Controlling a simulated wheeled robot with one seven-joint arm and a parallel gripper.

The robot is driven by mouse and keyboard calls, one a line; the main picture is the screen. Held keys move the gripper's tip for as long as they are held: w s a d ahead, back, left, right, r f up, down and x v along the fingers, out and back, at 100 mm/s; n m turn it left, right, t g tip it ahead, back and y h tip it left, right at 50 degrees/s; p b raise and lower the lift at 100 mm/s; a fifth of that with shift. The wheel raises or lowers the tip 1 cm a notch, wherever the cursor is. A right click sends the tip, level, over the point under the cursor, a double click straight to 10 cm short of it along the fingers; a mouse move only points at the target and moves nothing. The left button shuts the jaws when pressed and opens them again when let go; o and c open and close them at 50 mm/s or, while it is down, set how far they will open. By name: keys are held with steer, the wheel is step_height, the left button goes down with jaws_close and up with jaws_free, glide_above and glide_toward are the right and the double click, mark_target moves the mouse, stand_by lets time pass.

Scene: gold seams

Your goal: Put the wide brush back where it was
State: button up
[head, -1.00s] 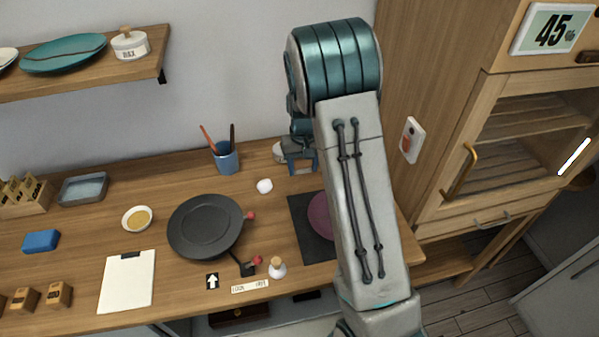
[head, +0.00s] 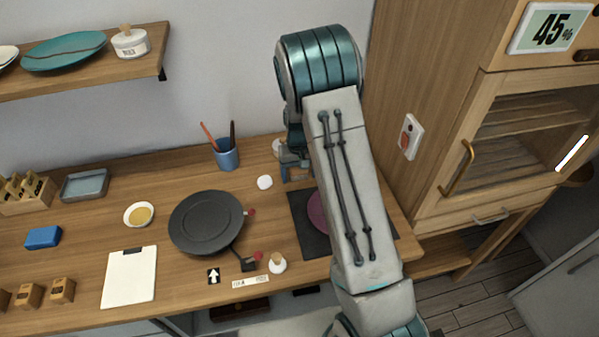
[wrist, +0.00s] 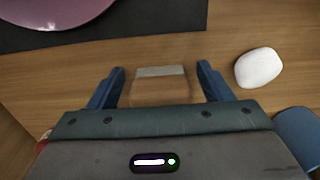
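My gripper (wrist: 161,84) points down near the back right of the wooden table. In the head view it shows partly behind my arm (head: 294,168). In the wrist view its two blue fingers stand apart, with a gap on each side of a flat wooden piece with a pale grey edge (wrist: 160,71). This piece looks like the wide brush, but its lower part is hidden by my gripper body. I cannot tell if it is on the table or raised. A blue cup (head: 227,157) holding a red and a dark handle stands to the left.
A white rounded lump (head: 265,182) lies close beside my gripper. A purple disc (head: 318,208) lies on a dark mat (head: 304,232) in front. A black round plate (head: 206,224) is further left. A tall wooden cabinet (head: 420,80) stands to the right.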

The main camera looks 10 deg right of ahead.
steer(key=shift+r, duration=0.1)
steer(key=shift+w+r, duration=0.1)
steer(key=shift+r, duration=0.45)
step_height(320, 180, up, 11)
steer(key=b, duration=0.1)
steer(key=s+r+t, duration=0.2)
steer(key=s+r, duration=0.8)
steer(key=s, duration=0.3)
steer(key=s+t, duration=0.1)
steer(key=s, duration=1.3)
steer(key=shift+s+r, duration=0.35)
steer(key=shift+r, duration=0.05)
